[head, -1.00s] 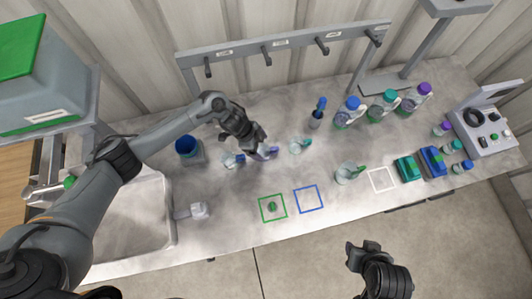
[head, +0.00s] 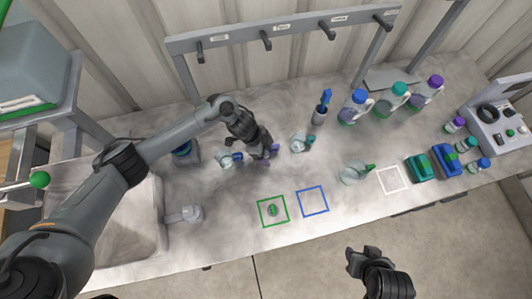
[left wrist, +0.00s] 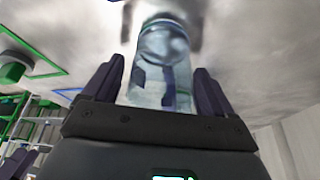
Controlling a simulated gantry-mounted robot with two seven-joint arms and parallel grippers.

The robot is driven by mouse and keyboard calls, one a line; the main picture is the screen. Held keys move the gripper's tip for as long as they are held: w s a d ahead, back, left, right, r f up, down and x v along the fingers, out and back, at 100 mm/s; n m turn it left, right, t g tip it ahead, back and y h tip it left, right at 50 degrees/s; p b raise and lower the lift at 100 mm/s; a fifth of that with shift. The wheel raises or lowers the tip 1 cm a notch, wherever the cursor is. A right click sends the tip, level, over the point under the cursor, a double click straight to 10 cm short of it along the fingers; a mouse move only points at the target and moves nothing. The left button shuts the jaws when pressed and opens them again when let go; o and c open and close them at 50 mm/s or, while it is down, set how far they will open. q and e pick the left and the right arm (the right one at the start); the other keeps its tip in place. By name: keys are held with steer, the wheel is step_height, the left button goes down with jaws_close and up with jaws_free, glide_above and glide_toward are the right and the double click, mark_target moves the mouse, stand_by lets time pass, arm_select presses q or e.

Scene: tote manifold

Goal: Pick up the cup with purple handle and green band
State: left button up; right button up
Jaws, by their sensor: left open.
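My left gripper (head: 262,154) is over a cup with a purple handle (head: 274,149) on the bench, and the gripper hides most of that cup. In the left wrist view a clear cup (left wrist: 160,85) stands between the two open fingers (left wrist: 158,88), with a dark purple-blue part showing on it. I cannot make out a green band. My right gripper (head: 363,262) hangs empty in front of the bench's front edge, and its jaw opening is not clear.
A blue-handled cup (head: 225,161) stands just left of my left gripper, and a teal-handled cup (head: 298,143) just right. A green-handled cup (head: 350,174) is farther right. Bottles (head: 390,101) stand behind. The green (head: 261,219) and blue (head: 301,207) squares lie in front.

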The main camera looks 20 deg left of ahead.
arm_select(q)
steer(key=shift+d+f, duration=0.1)
steer(key=shift+f, duration=0.1)
steer(key=shift+c, duration=0.2)
steer(key=c, duration=1)
steer(key=shift+r, duration=0.1)
steer(key=shift+c, duration=0.2)
